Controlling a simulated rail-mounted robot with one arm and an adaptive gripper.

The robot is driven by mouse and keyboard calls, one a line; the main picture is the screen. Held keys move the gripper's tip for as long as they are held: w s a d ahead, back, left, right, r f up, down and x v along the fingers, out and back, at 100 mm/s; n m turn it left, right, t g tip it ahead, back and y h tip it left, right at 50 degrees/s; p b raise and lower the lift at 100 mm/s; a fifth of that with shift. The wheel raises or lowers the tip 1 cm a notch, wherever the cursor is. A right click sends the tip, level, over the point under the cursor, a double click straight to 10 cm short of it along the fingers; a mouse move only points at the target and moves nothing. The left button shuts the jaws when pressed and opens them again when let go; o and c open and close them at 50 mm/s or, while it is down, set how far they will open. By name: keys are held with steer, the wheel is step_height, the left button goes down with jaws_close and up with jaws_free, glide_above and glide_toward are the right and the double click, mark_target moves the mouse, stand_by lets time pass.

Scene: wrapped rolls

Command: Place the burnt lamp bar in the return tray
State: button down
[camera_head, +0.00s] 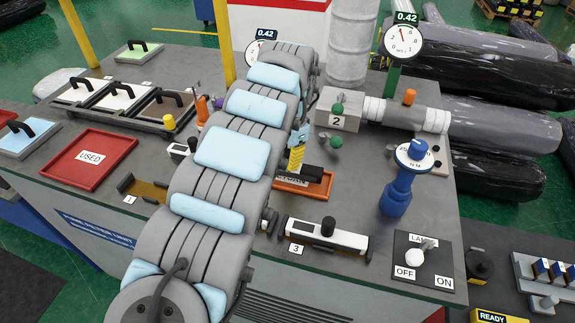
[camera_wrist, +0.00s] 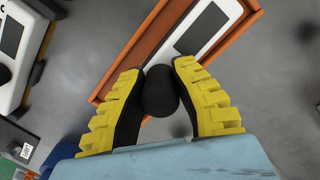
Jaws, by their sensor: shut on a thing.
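My gripper (camera_wrist: 160,75) has yellow ribbed fingers and is shut on the black knob (camera_wrist: 160,92) of a white bar with a dark window (camera_wrist: 203,30), which I take to be the lamp bar. The bar is over the orange return tray (camera_wrist: 128,72) in the wrist view; I cannot tell whether it touches the tray floor. In the head view, my gripper (camera_head: 296,158) points down at the orange tray (camera_head: 288,187), whose lettering is partly covered. The bar itself is mostly hidden there by my arm and gripper.
Another white bar with a black knob (camera_head: 327,237) lies at label 3. A brass-coloured slot (camera_head: 150,191) by label 1 looks empty. A red USED tray (camera_head: 90,158) is at left. A blue valve-like post (camera_head: 397,190), a lamp switch panel (camera_head: 424,262) and a grey roller (camera_head: 405,114) stand at right.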

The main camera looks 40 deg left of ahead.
steer(key=shift+f, duration=0.8)
steer(key=shift+f, duration=0.15)
steer(key=c, duration=1)
jaws_free()
steer(key=r, duration=0.6)
steer(key=w+r+b, duration=0.1)
steer(key=r, duration=0.2)
steer(key=shift+w+d+r, duration=0.1)
steer(key=shift+d+r, duration=0.05)
steer(key=shift+r, duration=0.2)
steer(key=shift+r+p, duration=0.95)
steer(key=shift+r, duration=0.3)
